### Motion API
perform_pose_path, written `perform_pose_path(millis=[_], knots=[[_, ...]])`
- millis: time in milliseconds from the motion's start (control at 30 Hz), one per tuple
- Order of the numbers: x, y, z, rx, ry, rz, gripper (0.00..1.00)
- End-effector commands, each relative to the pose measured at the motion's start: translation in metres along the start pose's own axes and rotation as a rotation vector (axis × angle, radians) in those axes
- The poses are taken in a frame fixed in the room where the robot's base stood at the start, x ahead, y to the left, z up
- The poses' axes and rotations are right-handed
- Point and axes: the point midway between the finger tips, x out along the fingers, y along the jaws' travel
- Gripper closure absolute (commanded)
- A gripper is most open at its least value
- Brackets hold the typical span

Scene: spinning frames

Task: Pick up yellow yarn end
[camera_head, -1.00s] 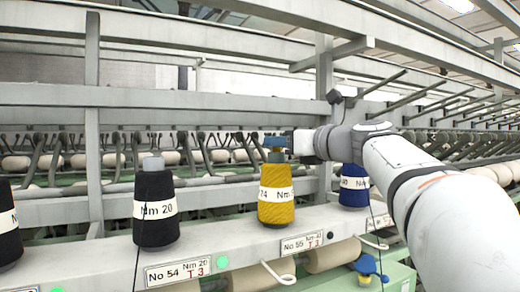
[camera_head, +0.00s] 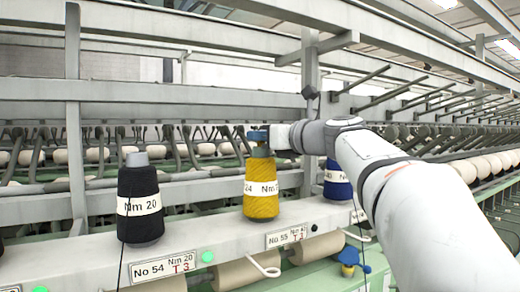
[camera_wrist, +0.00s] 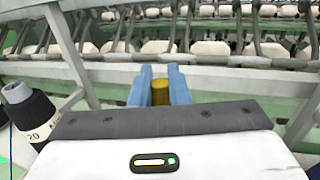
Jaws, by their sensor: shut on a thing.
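The yellow yarn bobbin (camera_head: 261,203), with a white label band, stands upright on the machine's rail. My gripper (camera_head: 259,135) reaches in from the right and sits right at the bobbin's top. In the wrist view its blue fingers (camera_wrist: 160,88) are close together on either side of something yellow (camera_wrist: 160,92). I take it to be the yellow yarn end, held between them. The thin yarn strand itself is too small to make out.
A black bobbin (camera_head: 140,205) marked Nm 20 stands left on the rail (camera_head: 225,240). A blue bobbin (camera_head: 336,182) stands right, partly behind my arm. Metal beams run behind and above. A blue and yellow knob (camera_head: 349,262) sits below the rail.

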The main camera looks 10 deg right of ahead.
Motion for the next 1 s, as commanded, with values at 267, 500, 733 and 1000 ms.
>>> perform_pose_path(millis=[267, 500, 733, 1000], knots=[[0.000, 0.000, 0.004, -0.001, -0.001, -0.001, 1.00], [0.000, -0.001, 0.031, -0.002, -0.002, -0.002, 1.00], [0.000, -0.001, 0.069, -0.003, -0.002, -0.001, 1.00], [-0.001, -0.001, 0.090, -0.001, -0.001, -0.002, 1.00]])
